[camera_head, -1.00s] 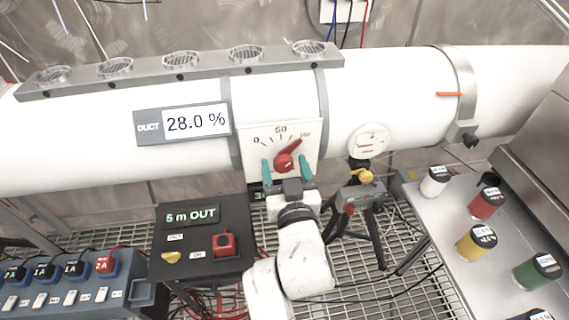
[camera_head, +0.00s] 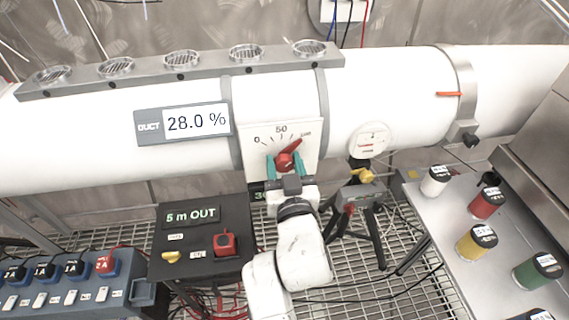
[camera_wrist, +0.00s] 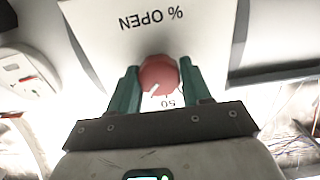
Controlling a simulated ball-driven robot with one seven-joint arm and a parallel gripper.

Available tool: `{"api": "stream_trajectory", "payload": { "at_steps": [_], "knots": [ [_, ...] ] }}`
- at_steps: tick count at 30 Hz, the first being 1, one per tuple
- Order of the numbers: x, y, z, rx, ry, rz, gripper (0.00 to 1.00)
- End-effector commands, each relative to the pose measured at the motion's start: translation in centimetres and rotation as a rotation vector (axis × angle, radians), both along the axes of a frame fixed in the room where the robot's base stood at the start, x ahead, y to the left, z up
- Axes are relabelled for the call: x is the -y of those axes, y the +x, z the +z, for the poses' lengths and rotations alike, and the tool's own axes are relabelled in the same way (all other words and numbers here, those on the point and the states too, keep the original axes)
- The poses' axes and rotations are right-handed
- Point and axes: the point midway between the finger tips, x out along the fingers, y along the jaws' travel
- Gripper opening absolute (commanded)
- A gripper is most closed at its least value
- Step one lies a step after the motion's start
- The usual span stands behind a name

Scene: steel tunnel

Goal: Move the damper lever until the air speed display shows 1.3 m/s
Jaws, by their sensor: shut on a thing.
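The red damper lever (camera_head: 286,160) is a knob with a pointer on a white dial plate (camera_head: 254,155) marked 0, 50 and 100. Its pointer leans up and right, towards the 100 mark. My gripper (camera_head: 285,166) is shut on the knob, with one teal finger on each side. The wrist view shows the same hold on the red knob (camera_wrist: 158,75), below the upside-down "% OPEN" lettering. A display (camera_head: 259,196) with green digits below the plate is mostly hidden by my gripper. No readout in m/s is legible.
The DUCT display (camera_head: 183,123) on the white duct reads 28.0 %. A round gauge (camera_head: 370,140) and a tripod device (camera_head: 360,197) stand close on the right. A black box (camera_head: 203,240) reading "5 m OUT" is lower left. Several coloured jars stand on the right bench (camera_head: 425,215).

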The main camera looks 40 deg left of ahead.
Motion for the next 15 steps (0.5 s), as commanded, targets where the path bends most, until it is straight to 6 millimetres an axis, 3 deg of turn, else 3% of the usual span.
{"api": "stream_trajectory", "payload": {
  "at_steps": [15],
  "knots": [
    [-0.09, -0.07, 0.29, 0.230, -0.188, 0.000, 0.17]
  ]
}}
